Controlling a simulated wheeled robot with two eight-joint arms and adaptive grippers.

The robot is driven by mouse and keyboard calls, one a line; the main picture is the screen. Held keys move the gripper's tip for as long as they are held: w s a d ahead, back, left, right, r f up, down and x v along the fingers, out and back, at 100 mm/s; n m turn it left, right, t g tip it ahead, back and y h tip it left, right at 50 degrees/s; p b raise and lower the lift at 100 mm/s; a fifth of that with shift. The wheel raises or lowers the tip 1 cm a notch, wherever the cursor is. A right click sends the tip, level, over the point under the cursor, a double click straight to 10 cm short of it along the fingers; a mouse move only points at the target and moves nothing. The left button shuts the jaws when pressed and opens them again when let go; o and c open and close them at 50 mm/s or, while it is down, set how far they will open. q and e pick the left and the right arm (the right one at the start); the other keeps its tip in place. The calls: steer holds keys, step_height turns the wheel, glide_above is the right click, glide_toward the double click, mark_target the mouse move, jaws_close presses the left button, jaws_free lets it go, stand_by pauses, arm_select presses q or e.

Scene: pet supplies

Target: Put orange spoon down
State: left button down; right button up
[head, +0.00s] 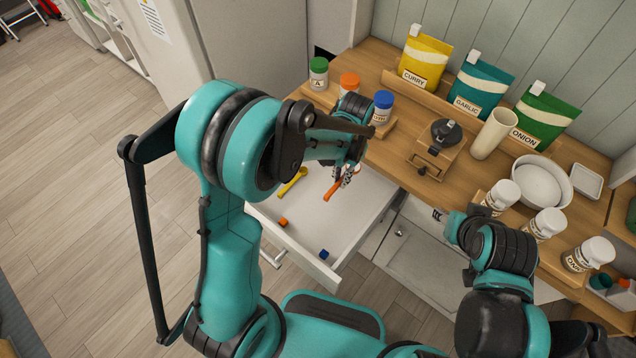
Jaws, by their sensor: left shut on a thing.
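The orange spoon (331,190) is in the grasp of my left gripper (346,176), over the open white drawer (262,207). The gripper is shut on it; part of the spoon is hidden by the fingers. I cannot tell whether the spoon touches the drawer floor. A yellow spoon (293,181) lies in the drawer to the left of the orange one. My right arm is at the lower right; its hand (458,224) is in front of the counter edge, and its fingers do not show clearly.
An orange block (283,222) and a blue block (324,254) lie in the drawer, with bare floor between. The wooden counter (408,158) above carries jars, a grinder (440,145), a white cylinder (493,134), bowls (541,182) and spice bags (424,61).

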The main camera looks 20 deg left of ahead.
arm_select(q)
steer(key=b, duration=0.4)
glide_above(334, 197)
steer(key=s+d, duration=0.2)
steer(key=s, duration=0.1)
step_height(334, 197, down, 14)
steer(key=shift+r, duration=0.2)
steer(key=w+a, duration=0.1)
steer(key=w+a+b, duration=0.1)
steer(key=w, duration=0.1)
steer(key=shift+w+f, duration=0.1)
steer(key=shift+w, duration=0.1)
steer(key=shift+f+b, duration=0.6)
steer(key=shift+r, duration=0.1)
steer(key=c, duration=1.8)
jaws_free()
steer(key=shift+f, duration=0.2)
steer(key=shift+c, duration=0.2)
steer(key=o, duration=0.3)
